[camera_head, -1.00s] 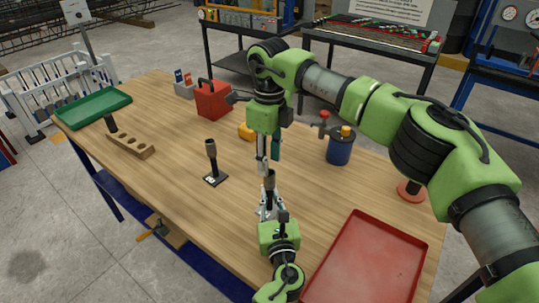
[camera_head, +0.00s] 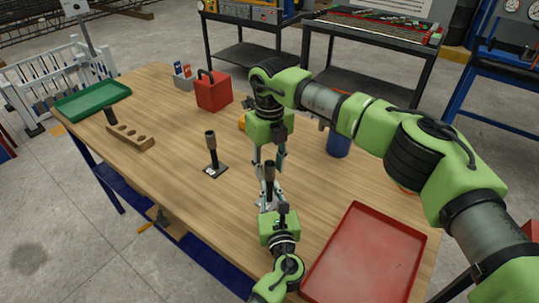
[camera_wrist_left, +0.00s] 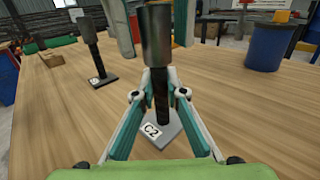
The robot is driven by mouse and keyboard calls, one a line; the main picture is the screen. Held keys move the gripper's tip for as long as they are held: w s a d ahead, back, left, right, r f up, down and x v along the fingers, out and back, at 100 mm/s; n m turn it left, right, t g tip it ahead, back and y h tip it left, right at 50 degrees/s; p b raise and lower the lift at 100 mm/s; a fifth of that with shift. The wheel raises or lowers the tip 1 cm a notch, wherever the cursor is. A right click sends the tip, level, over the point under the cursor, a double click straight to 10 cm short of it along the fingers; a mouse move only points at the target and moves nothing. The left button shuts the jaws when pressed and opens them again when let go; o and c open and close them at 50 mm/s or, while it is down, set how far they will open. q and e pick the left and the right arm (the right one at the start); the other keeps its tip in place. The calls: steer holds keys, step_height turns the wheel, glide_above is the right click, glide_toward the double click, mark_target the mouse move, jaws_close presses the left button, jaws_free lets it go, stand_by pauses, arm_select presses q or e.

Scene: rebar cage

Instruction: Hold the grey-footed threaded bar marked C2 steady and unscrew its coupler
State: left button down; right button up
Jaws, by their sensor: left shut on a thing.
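The threaded bar marked C2 (camera_wrist_left: 161,90) stands upright on its grey foot plate (camera_wrist_left: 168,135), with the C2 label on the plate. Its grey cylindrical coupler (camera_wrist_left: 155,35) sits at the top; it also shows in the head view (camera_head: 270,171). My left gripper (camera_wrist_left: 160,74) is shut on the bar below the coupler; it shows in the head view (camera_head: 269,190). My right gripper (camera_head: 269,160) points down from above, its fingers apart on either side of the coupler's upper part. Contact with the coupler cannot be made out.
A second bar with a coupler (camera_head: 211,145) stands on a foot to the left. A red tray (camera_head: 365,262) lies front right, a blue container (camera_head: 338,143) behind. A red box (camera_head: 213,92), a wooden block with holes (camera_head: 130,138) and a green tray (camera_head: 92,101) stand farther left.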

steer(key=shift+f, duration=0.65)
jaws_close()
steer(key=shift+n, duration=0.4)
steer(key=shift+r, duration=0.2)
steer(key=shift+r, duration=0.95)
